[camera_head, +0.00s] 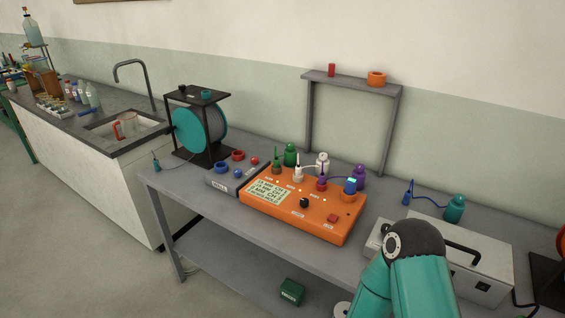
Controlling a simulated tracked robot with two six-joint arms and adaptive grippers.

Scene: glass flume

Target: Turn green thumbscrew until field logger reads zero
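I cannot tell whether either is the thumbscrew. A blue piece (350,187) with a small pale cyan face stands at the box's right end. A black knob (304,203) and a red button (333,219) are on its front part. Neither gripper is in view; only my teal arm links show at lower right.
A cable reel (202,128) in a black frame stands left of the orange box, with a grey box (224,180) between. A grey shelf frame (350,83) stands behind. A pale case (470,265) and teal bottle (455,208) are at right. A green box (291,292) lies below the benchtop.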

